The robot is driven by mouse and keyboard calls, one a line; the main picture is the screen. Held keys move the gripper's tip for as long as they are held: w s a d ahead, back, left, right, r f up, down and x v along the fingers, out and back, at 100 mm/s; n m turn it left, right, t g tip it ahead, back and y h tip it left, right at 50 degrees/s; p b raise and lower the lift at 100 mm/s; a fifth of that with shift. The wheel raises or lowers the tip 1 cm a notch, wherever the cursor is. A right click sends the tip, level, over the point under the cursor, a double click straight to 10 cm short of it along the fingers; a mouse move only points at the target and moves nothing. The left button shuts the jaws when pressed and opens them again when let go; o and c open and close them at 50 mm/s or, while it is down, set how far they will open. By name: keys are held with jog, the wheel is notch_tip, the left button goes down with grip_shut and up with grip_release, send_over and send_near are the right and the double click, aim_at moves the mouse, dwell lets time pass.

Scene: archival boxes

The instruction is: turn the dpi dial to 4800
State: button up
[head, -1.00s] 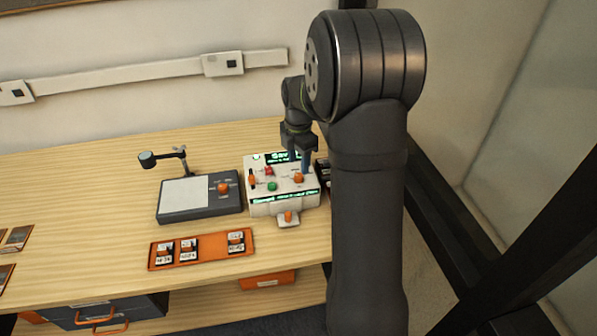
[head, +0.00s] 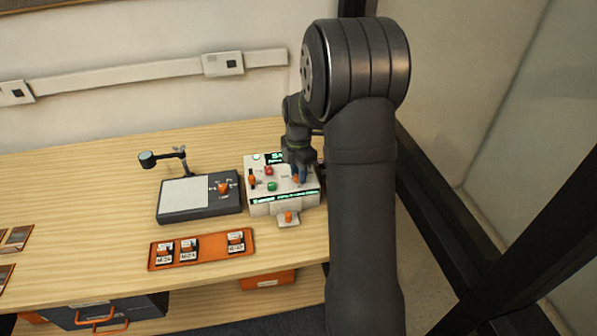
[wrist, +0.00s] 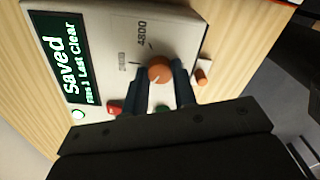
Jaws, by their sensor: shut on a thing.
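The dpi dial (wrist: 159,69) is a round orange knob on the cream control box (head: 262,207). In the wrist view it sits between the two dark blue fingers of my gripper (wrist: 161,76), which is shut on it. A light mark shows on the knob. A "4800" label (wrist: 142,33) and a second, blurred label (wrist: 122,63) are printed beside the dial. I cannot tell which one the mark points at. In the head view my gripper (head: 299,179) reaches down onto the right part of the box and mostly hides the dial.
The box also carries a red button (head: 268,171), a green button (head: 272,186), an orange slider (head: 252,181) and a screen (wrist: 68,62) reading "Saved". A grey scanner-like device (head: 199,213) stands left of it. An orange tray (head: 213,251) with several small blocks lies in front.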

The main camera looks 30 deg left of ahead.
jog(key=m, duration=0.6)
jog(key=shift+m, duration=0.3)
jog(key=m, duration=0.3)
jog(key=shift+m, duration=0.4)
jog(key=m, duration=0.3)
jog(key=shift+m, duration=0.3)
jog(key=m, duration=0.4)
jog(key=shift+m, duration=0.3)
jog(key=m, duration=0.4)
jog(key=shift+m, duration=0.7)
jog(key=o, duration=1)
